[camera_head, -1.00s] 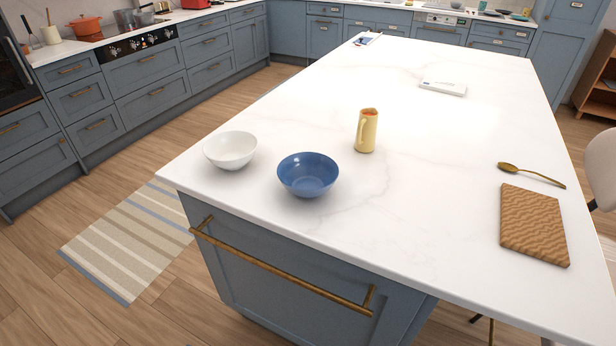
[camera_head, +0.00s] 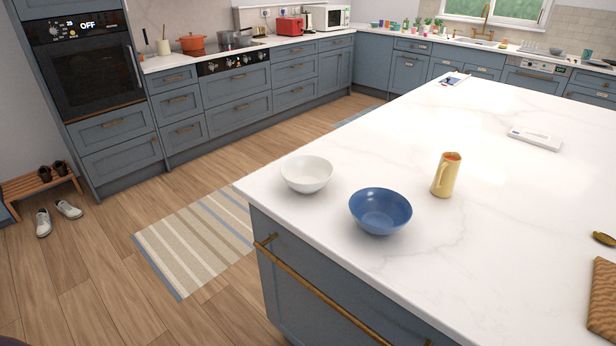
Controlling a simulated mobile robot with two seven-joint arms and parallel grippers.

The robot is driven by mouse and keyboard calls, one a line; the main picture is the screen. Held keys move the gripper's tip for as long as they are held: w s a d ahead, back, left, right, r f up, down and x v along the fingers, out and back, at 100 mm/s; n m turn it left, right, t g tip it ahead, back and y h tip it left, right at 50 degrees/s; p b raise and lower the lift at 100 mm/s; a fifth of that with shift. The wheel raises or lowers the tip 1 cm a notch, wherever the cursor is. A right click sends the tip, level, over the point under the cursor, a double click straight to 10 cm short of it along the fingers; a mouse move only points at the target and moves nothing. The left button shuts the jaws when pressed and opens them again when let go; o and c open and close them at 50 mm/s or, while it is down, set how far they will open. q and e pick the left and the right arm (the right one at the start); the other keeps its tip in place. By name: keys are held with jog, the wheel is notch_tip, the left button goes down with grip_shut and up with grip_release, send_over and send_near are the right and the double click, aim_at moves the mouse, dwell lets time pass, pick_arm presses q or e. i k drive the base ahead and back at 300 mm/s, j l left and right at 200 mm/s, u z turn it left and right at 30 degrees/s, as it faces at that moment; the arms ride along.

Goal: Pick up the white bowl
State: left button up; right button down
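The white bowl (camera_head: 307,174) stands upright near the left corner of the white island top, and it looks empty. A blue bowl (camera_head: 380,211) stands just to its right and a little nearer to me, with a small gap between them. Neither of my grippers shows in the head view.
A yellow jug (camera_head: 446,175) stands right of the blue bowl on the island top (camera_head: 480,260). A wooden board (camera_head: 603,298) and a spoon (camera_head: 604,239) lie at the right edge. A striped rug (camera_head: 198,240) lies on the floor left of the island.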

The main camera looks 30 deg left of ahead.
aim_at(306, 175)
jog(key=i+j, duration=0.1)
jog(key=j, duration=0.45)
jog(key=i+j, duration=0.1)
jog(key=j, duration=0.5)
jog(key=i+j, duration=0.1)
jog(key=j, duration=0.45)
jog(key=i+j, duration=0.15)
jog(key=j, duration=0.4)
